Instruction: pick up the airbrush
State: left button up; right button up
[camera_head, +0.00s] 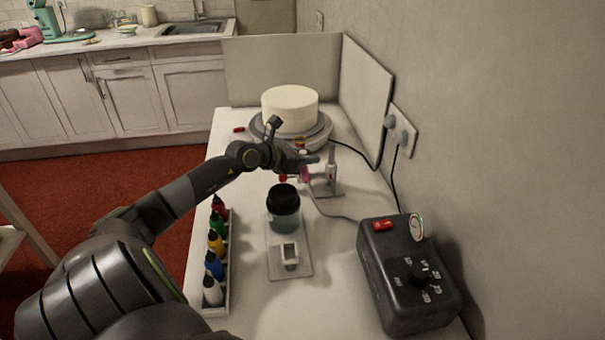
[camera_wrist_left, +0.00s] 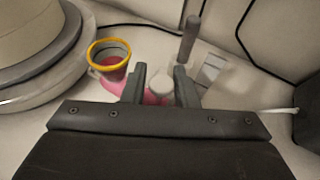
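The airbrush (camera_head: 304,173) is a small pink tool by its holder stand (camera_head: 331,172), in front of the cake turntable. In the left wrist view its pink body (camera_wrist_left: 156,98) shows between and beyond my fingertips, beside a cup with a yellow rim (camera_wrist_left: 108,60). My left gripper (camera_head: 310,158) is at the airbrush, coming in from the left and partly covering it. In the wrist view the left gripper (camera_wrist_left: 160,80) has its two fingers apart, with a pale round part between them. I cannot tell whether the fingers touch the airbrush. My right gripper is not in view.
A white cake (camera_head: 290,108) stands on the grey turntable (camera_head: 317,137) behind the gripper. Nearer are a dark-lidded jar (camera_head: 285,212), a rack of several paint bottles (camera_head: 214,241) and a black compressor (camera_head: 408,275). A hose runs from the compressor toward the stand. A wall closes the right side.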

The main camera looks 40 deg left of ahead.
pick_arm(q)
jog(key=shift+w+f, duration=0.1)
jog(key=shift+w, duration=0.25)
grip_shut()
